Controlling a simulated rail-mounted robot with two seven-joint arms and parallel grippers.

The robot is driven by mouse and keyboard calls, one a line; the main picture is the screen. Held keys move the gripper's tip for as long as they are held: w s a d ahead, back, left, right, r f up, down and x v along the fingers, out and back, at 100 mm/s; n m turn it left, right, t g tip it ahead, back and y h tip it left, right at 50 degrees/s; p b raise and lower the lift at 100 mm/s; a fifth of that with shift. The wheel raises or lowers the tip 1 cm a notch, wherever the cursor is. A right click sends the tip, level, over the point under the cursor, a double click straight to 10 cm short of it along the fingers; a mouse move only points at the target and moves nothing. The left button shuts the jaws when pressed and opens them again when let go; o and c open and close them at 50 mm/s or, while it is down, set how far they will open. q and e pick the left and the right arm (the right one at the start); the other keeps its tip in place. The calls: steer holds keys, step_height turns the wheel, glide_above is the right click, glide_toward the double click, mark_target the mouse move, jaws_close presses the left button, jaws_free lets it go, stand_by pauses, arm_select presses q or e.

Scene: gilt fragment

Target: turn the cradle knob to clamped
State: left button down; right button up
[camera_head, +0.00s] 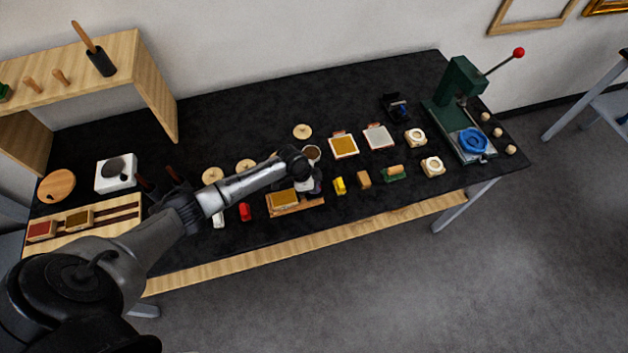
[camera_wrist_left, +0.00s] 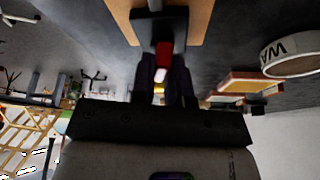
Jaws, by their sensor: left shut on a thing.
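The cradle (camera_head: 297,208) is a low wooden base near the table's front edge with a gold-topped piece on it. In the left wrist view its wood (camera_wrist_left: 122,22) and a black mount fill the top. My left gripper (camera_head: 316,188) comes down at the cradle's right end. In the left wrist view its two dark fingers (camera_wrist_left: 164,82) are shut around a small red part (camera_wrist_left: 165,55), which looks like the knob, with a white patch beside it. The fingers hide much of the knob, and its setting cannot be read. My right gripper is not in view.
A pot (camera_head: 312,153) stands just behind the gripper; its lettering shows in the left wrist view (camera_wrist_left: 292,54). A green press (camera_head: 460,85) stands at far right.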

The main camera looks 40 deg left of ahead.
arm_select(q)
steer(key=shift+d+r+n+t+y+p, duration=0.1)
steer(key=shift+n+t+y+p, duration=0.45)
steer(key=shift+n+p, duration=1.05)
steer(key=c, duration=1.1)
jaws_free()
steer(key=shift+v, duration=6.85)
